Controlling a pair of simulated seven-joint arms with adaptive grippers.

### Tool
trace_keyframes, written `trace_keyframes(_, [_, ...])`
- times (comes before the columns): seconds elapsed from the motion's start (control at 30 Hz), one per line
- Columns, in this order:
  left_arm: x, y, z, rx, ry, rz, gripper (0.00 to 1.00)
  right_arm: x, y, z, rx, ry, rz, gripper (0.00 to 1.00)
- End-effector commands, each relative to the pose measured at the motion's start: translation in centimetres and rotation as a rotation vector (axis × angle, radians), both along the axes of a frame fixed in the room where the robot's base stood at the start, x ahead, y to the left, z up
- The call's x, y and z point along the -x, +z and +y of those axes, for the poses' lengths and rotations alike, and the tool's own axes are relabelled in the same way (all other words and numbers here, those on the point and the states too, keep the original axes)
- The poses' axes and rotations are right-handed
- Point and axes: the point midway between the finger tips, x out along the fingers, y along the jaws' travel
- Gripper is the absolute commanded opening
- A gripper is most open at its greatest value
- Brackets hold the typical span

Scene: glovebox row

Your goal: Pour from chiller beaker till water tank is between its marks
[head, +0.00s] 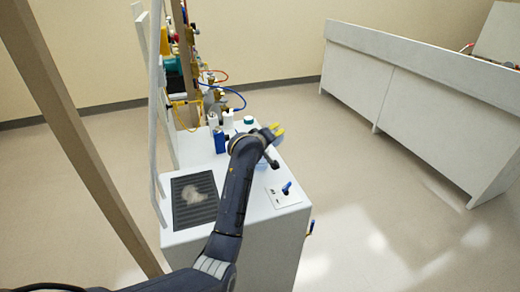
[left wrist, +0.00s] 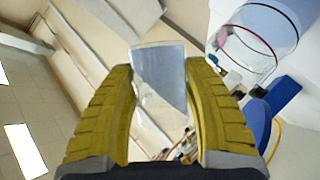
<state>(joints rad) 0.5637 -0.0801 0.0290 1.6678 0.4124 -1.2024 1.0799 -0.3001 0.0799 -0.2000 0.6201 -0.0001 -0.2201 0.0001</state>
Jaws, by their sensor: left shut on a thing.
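My left gripper (head: 275,131) reaches over the white cabinet in the head view. In the left wrist view its yellow fingers are shut on a clear beaker (left wrist: 158,78), which looks tilted and has a pale blue-grey area inside. I cannot tell how much liquid it holds. A clear round vessel with a red ring and a bluish part, seemingly the water tank (left wrist: 248,52), is at the upper right of the left wrist view, apart from the beaker. In the head view my arm hides most of this area. My right gripper is not in view.
The white cabinet top (head: 235,205) bears a dark ribbed mat (head: 194,212), a blue item (head: 220,141) and a small panel with a blue handle (head: 286,187). Fittings and hoses stand at the back. A wooden post (head: 75,130) is at left; open floor lies to the right.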

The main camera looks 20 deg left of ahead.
Motion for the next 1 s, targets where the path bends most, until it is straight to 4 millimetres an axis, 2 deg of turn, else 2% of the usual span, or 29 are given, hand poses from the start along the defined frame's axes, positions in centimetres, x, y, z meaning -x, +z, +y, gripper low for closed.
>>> trace_keyframes(1.0, [0.03,0.44,0.02,0.073,0.0,-0.008,0.17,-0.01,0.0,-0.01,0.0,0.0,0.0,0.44])
